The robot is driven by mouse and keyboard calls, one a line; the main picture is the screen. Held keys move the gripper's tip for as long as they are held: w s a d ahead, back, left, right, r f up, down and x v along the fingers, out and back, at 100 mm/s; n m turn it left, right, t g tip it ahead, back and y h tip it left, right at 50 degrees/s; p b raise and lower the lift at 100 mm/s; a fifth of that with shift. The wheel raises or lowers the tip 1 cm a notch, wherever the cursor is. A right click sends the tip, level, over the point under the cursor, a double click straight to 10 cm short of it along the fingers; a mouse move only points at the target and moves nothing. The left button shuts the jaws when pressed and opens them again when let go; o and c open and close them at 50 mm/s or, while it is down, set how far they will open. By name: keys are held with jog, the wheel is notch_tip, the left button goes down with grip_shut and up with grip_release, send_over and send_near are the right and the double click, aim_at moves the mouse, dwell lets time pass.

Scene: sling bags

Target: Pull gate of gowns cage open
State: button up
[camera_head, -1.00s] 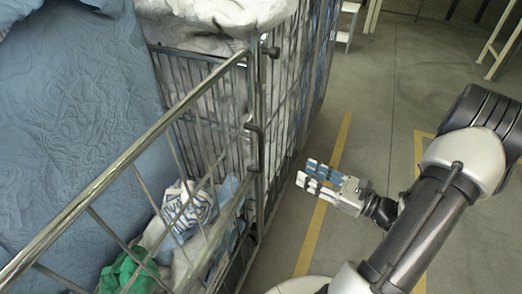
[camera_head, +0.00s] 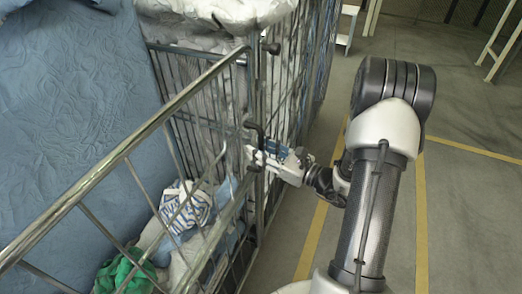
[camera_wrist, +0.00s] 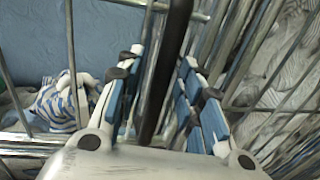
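The metal wire cage holds cloths, and its gate (camera_head: 128,146) has a shiny top rail running from lower left up to an upright post (camera_head: 256,95). A dark catch sits on this post. In the wrist view, my gripper's blue-padded fingers (camera_wrist: 160,95) are open, one on each side of a dark upright bar (camera_wrist: 168,65). A gap shows between the fingers and the bar. Whether the bar is touched at the fingertips cannot be told.
A striped cloth (camera_head: 187,206) and a green cloth (camera_head: 122,272) lie inside the cage beside large blue fabric (camera_head: 75,100). A second tall cage (camera_head: 300,75) adjoins behind. The floor (camera_head: 470,215) with yellow lines is clear at right.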

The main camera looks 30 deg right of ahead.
grip_shut()
dwell(0.5)
dwell(0.3)
